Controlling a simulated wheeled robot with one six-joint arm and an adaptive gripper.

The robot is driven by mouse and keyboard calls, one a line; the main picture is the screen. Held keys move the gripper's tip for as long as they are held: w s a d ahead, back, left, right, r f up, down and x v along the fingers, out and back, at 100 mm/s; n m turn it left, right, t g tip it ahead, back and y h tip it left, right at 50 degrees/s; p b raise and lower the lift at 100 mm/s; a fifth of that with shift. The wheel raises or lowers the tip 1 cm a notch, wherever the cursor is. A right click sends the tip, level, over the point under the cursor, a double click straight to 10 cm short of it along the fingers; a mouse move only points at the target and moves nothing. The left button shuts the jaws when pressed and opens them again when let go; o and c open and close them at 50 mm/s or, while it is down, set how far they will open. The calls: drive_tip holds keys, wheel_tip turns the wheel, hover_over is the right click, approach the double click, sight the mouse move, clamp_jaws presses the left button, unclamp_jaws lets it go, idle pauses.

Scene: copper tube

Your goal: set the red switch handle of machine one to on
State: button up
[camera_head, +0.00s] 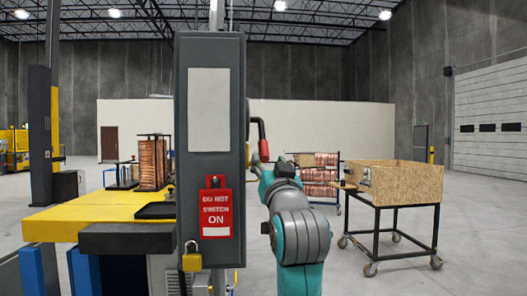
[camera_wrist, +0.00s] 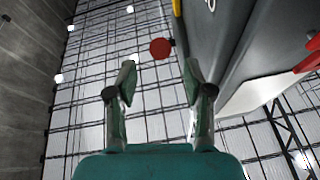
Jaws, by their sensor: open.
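The red switch handle (camera_head: 263,149) sticks out on a dark lever from the right side of a grey cabinet (camera_head: 209,140). The red grip hangs down, its lower end just above my teal arm. In the wrist view the handle shows end-on as a red disc (camera_wrist: 160,48). My gripper (camera_wrist: 160,78) is open and empty, its two fingers apart and pointing up. The disc appears between and just beyond the fingertips, with no contact visible. In the head view the gripper is largely hidden by my wrist.
A red "DO NOT SWITCH ON" tag (camera_head: 216,213) and a yellow padlock (camera_head: 191,257) hang on the cabinet front. In the wrist view the cabinet wall (camera_wrist: 235,45) is close on the right. A yellow-topped table (camera_head: 75,215) stands left, a wooden-box cart (camera_head: 407,184) right.

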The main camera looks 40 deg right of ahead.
sight(266, 156)
drive_tip(key=x, duration=0.7)
clamp_jaws()
